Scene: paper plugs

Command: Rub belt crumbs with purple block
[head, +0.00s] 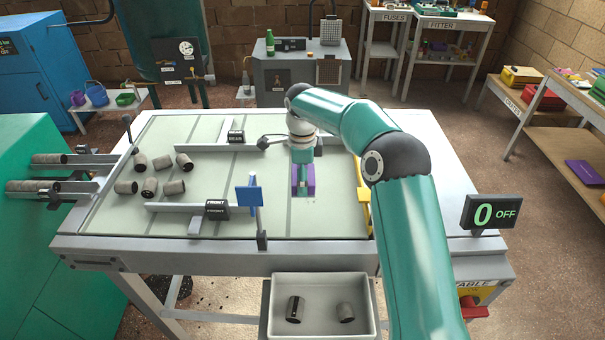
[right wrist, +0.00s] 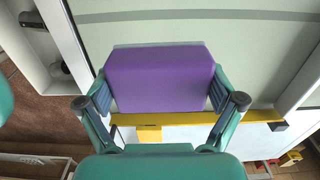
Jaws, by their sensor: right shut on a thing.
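The purple block (head: 311,181) is at the right part of the pale green belt (head: 335,215), under my right gripper (head: 302,175). In the right wrist view the purple block (right wrist: 160,78) sits between the two fingers of my right gripper (right wrist: 160,98), which are shut on its sides. The block is low over the belt; I cannot tell whether it touches. A few tiny specks show on the belt just in front of it, too small to make out clearly. My left gripper is not in view.
Several grey paper plugs (head: 149,187) lie on the belt's left part. Guide rails marked rear (head: 236,137) and front (head: 217,208), a blue paddle (head: 249,196) and a yellow bar (head: 363,195) stand around the block. A grey bin (head: 318,326) with two plugs is in front.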

